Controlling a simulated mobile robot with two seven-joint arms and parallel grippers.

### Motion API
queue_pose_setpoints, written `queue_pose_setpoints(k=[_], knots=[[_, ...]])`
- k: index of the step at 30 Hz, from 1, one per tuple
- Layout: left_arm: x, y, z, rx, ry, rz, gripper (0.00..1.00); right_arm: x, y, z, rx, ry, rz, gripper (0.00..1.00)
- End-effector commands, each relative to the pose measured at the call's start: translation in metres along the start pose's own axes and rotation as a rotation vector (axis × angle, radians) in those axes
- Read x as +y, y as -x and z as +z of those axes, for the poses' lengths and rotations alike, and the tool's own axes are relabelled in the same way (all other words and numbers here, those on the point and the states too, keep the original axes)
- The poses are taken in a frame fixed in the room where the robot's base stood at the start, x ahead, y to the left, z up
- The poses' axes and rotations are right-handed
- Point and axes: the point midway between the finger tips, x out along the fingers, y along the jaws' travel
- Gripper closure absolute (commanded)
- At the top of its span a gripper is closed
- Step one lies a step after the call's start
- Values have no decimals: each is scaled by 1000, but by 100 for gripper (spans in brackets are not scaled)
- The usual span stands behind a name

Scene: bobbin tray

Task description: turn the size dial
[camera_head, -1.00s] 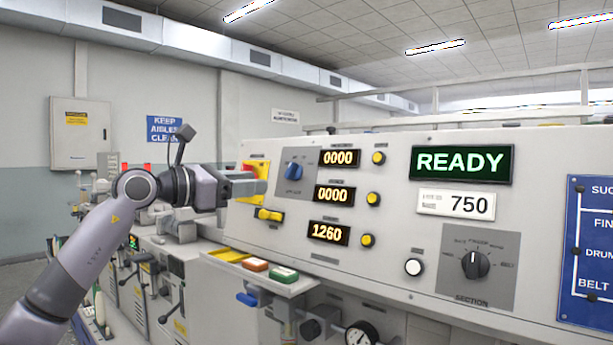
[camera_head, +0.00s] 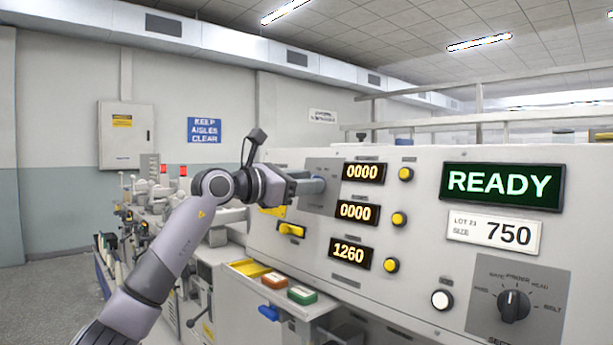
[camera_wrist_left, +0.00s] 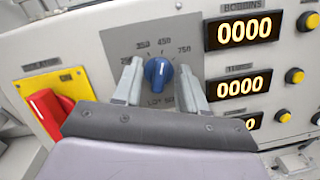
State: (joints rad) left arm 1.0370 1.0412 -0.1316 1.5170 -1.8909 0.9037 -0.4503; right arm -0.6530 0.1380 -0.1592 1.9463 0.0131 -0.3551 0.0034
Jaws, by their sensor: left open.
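The blue size dial (camera_wrist_left: 158,72) sits on a grey plate (camera_wrist_left: 120,45) marked 250, 350, 450 and 750 in the left wrist view. The dial's pale mark points roughly up, near 450. My left gripper (camera_wrist_left: 160,78) is open, with one finger on each side of the dial and a gap to each. I cannot tell how far the fingertips are from the plate. In the head view my left gripper (camera_head: 318,186) is in front of the plate and hides the dial. My right gripper is not in view. A sign (camera_head: 494,232) reads size 750.
A red isolator handle (camera_wrist_left: 48,112) on a yellow plate is left of the dial. Counters (camera_head: 357,213) and yellow buttons (camera_head: 399,219) are to its right. Below is a shelf (camera_head: 310,308) with coloured blocks. The section knob (camera_head: 513,305) is at the lower right.

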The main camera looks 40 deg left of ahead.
Motion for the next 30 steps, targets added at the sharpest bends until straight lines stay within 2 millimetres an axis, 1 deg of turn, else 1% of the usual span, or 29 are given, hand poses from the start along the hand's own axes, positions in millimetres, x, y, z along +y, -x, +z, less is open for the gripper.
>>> queue_pose_setpoints(k=[3, 10, 11, 12, 14, 23, 30], knots=[[0, -4, 0, 0, 0, -1, 58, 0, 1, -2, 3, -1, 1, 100], [-1, -4, 0, 0, 0, -1, 58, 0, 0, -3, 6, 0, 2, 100], [0, -4, 0, 0, 0, -1, 68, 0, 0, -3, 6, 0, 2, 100], [0, -4, 0, 0, 0, -1, 81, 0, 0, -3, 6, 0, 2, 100], [0, -4, 0, 0, 0, 0, 100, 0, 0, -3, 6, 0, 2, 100], [0, -4, 0, 1, -15, -4, 100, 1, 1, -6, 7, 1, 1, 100], [1, -4, 1, 3, -112, -30, 100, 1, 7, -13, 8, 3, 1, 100]])
